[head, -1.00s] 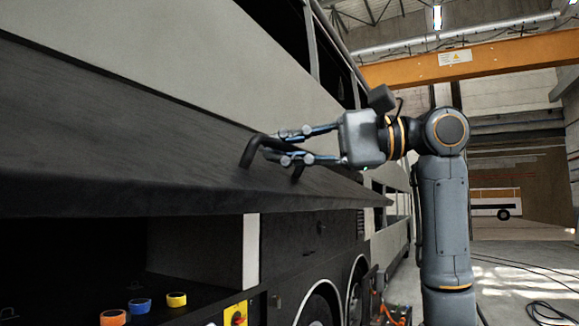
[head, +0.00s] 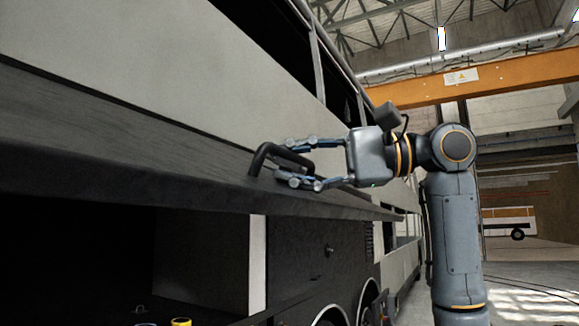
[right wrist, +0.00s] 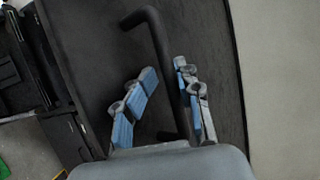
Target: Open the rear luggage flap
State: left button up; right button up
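The rear luggage flap (head: 150,165) is a long dark panel on the side of the coach. It stands swung up and outward, close to level, with the dark bay (head: 200,255) open beneath it. A black bar handle (head: 260,157) sticks out from the flap's outer face. My right gripper (head: 297,163) is at the handle with its fingers spread on either side of the bar. In the right wrist view the handle (right wrist: 164,45) runs between the open fingers, near the right finger and clear of the left one. My left gripper is not in view.
The coach's pale side (head: 180,65) rises above the flap. A yellow-topped item (head: 181,322) shows at the bottom edge in the bay. Coach wheels (head: 370,300) stand below, and an orange beam (head: 480,80) crosses behind. Floor on the right is open.

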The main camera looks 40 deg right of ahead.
jog(key=shift+f, duration=0.1)
jog(key=v, duration=1.2)
dwell(0.5)
